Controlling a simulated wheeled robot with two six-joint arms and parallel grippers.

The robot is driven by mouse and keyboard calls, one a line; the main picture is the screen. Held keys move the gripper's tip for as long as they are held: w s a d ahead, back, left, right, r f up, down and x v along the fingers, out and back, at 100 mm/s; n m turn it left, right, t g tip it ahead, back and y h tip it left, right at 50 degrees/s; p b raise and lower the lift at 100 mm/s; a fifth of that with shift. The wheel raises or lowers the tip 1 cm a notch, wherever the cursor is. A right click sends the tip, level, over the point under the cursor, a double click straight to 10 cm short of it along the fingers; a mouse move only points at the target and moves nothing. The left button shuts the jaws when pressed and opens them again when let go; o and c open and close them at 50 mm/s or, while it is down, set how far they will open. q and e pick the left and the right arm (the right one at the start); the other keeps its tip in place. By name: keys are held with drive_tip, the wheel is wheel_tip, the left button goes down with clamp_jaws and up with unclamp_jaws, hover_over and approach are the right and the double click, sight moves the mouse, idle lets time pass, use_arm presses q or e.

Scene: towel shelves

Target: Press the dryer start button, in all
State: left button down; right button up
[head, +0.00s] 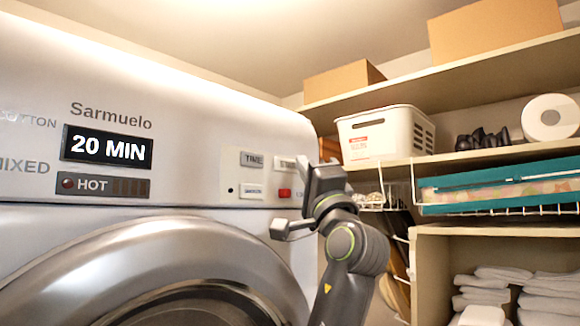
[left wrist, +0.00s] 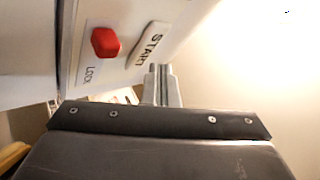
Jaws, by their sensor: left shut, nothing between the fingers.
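The silver dryer (head: 200,140) fills the left of the head view. Its start button (head: 286,163) is a pale key at the right end of the panel, partly hidden by my gripper. In the left wrist view the white START button (left wrist: 148,44) shows clearly, beside the red lock button (left wrist: 105,42). My left gripper (head: 318,172) is at the panel's right edge. Its fingers (left wrist: 158,72) are shut and empty, with the tips close to the START button's near end. I cannot tell whether they touch it. My right gripper is not in view.
A time button (head: 252,159) and another white key (head: 251,191) sit left of the start button. The display (head: 107,148) reads 20 MIN. To the right, shelves hold a white basket (head: 385,134), cardboard boxes, a paper roll (head: 550,117) and folded towels (head: 548,294).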

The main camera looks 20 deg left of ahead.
use_arm(q)
drive_tip(key=shift+a, duration=0.2)
drive_tip(key=shift+w+a, duration=0.15)
drive_tip(key=shift+a, duration=0.1)
